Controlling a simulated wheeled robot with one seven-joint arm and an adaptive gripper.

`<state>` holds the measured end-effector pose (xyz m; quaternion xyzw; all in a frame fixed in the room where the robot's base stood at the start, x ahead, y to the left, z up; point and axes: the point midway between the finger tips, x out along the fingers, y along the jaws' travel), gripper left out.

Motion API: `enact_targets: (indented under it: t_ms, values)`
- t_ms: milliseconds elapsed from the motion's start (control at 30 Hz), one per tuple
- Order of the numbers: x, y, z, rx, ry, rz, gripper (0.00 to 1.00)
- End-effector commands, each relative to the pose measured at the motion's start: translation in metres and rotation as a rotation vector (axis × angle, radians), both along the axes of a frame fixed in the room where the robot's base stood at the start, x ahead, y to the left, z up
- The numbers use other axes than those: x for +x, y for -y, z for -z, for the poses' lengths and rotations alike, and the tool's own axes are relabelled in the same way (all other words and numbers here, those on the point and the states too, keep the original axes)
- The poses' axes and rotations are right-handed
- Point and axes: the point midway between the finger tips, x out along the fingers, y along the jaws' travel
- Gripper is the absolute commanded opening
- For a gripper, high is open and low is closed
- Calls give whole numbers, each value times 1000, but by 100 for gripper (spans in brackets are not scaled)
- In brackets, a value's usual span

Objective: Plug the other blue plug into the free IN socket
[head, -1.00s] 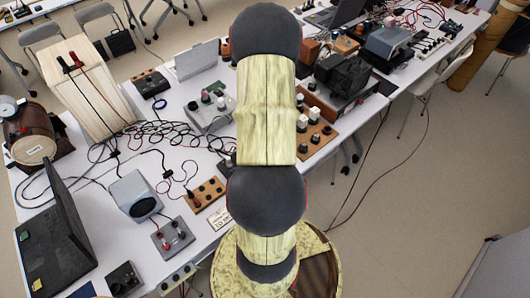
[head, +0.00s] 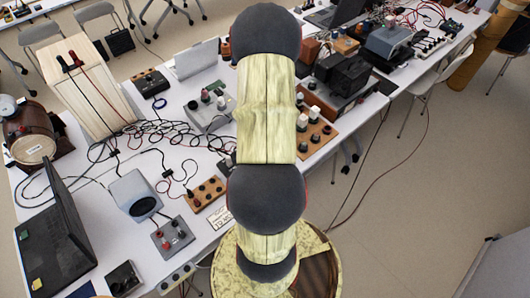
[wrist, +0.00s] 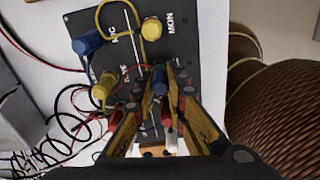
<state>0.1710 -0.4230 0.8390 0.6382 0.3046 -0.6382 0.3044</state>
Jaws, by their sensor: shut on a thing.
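In the wrist view, a dark panel (wrist: 120,62) with white lettering lies under my gripper; "MON" is legible, the other labels only partly. My gripper (wrist: 161,76) is shut on a blue plug (wrist: 160,82) between its fingertips, over the panel's lower right part. Whether the plug touches the panel, I cannot tell. Another blue plug (wrist: 87,43) stands at the panel's left. Two yellow plugs, one upper (wrist: 151,28) and one lower left (wrist: 103,88), stand on the panel, a yellow cable looping near the top. Small sockets show at the right edge; their IN labels are not legible.
A ribbed brown round object (wrist: 280,115) stands right of the panel. Red and black cables (wrist: 60,125) tangle at the left. In the head view, my arm crosses a white table crowded with a laptop (head: 55,240), a wooden box (head: 90,90) and a grey speaker (head: 134,197).

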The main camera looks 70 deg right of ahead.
Motion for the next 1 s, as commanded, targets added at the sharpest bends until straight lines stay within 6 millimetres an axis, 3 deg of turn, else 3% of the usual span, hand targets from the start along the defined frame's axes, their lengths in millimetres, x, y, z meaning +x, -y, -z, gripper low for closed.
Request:
enact_targets:
  t_ms: [700, 733, 1000]
  values:
    - [0, -1, 13, 1, 0, 0, 0]
    - [0, -1, 12, 1, 0, 0, 16]
    - [0, 0, 12, 1, -1, 0, 31]
